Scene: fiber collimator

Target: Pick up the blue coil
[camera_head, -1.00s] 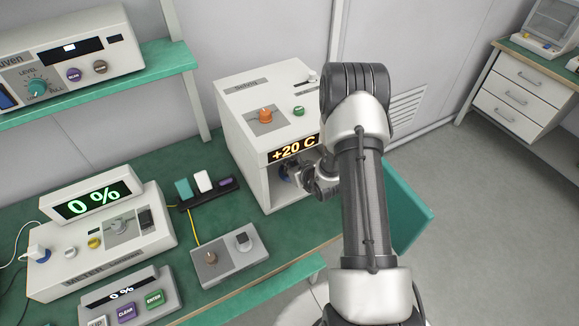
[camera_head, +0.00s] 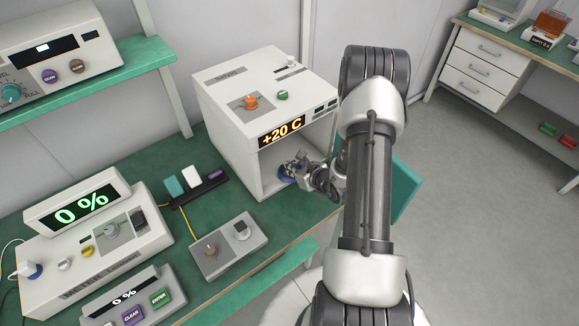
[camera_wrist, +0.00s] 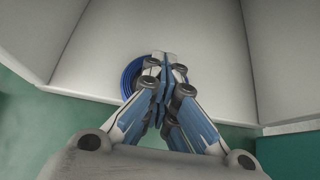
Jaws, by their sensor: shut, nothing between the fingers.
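The blue coil (camera_wrist: 131,76) lies on the white floor inside the chamber of the white box with the "+20 C" display (camera_head: 262,110). In the head view the coil (camera_head: 286,174) shows only in part, beside my gripper (camera_head: 297,166). In the wrist view my gripper (camera_wrist: 167,70) is shut with its fingertips together and nothing between them. The fingers cover the coil's right side, and its left arc shows beside them. I cannot tell whether the fingers touch the coil.
The chamber's white walls stand close on both sides of my gripper. A grey two-knob box (camera_head: 228,245), a power strip (camera_head: 204,190) and a meter reading "0 %" (camera_head: 95,250) stand on the green bench (camera_head: 160,160). Open floor (camera_head: 470,220) lies to the right.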

